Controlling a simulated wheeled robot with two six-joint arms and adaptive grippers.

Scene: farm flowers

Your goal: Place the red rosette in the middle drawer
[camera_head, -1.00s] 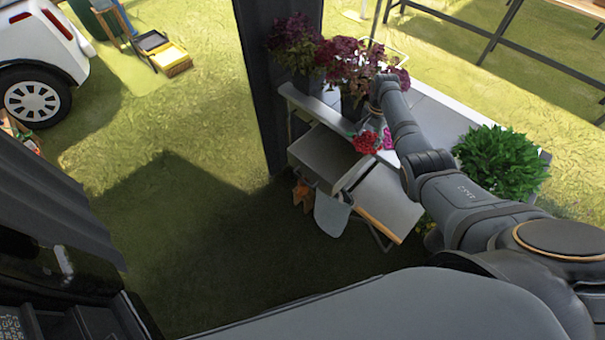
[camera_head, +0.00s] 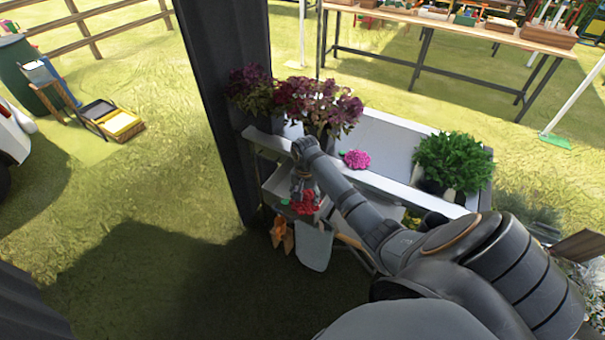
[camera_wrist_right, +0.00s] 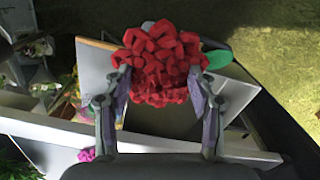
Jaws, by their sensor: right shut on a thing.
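The red rosette (camera_wrist_right: 160,62) is a ruffled red bloom with a green leaf, held between the fingers of my right gripper (camera_wrist_right: 160,90) in the right wrist view. In the head view the rosette (camera_head: 305,203) hangs below my right gripper (camera_head: 304,186), over the drawer area at the front of the white stand. Below the rosette in the wrist view is an open drawer (camera_wrist_right: 160,121), partly hidden by it. I cannot tell which level this drawer is. My left gripper is not in view.
A pink rosette (camera_head: 356,159) lies on the white stand top (camera_head: 388,135). Dark red potted flowers (camera_head: 318,104) stand behind my right wrist and a green plant (camera_head: 453,160) stands at right. A dark post (camera_head: 228,110) rises at the left. Orange clogs (camera_head: 282,233) are below.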

